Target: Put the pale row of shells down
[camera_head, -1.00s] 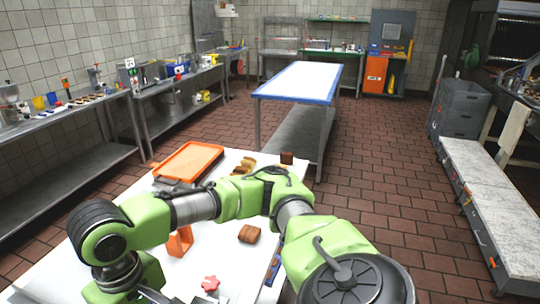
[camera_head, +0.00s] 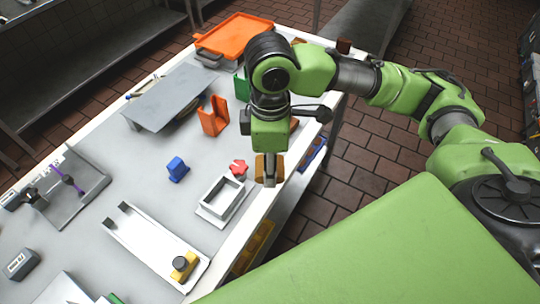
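My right gripper (camera_head: 269,178) hangs from my green arm, pointing down over the right edge of the white table (camera_head: 140,185). Tan-brown pieces (camera_head: 260,166) show on both sides of its grey finger, and it looks shut on them. They seem to be the row of shells, though they look tan rather than very pale, and the gripper hides most of them. My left gripper is not in view.
A long white tray (camera_head: 140,240) with a yellow block (camera_head: 184,266) lies front left. A blue block (camera_head: 177,168), an orange holder (camera_head: 213,117), a raised grey plate (camera_head: 178,96) and an orange tray (camera_head: 235,36) stand around. Bare tabletop lies around the blue block.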

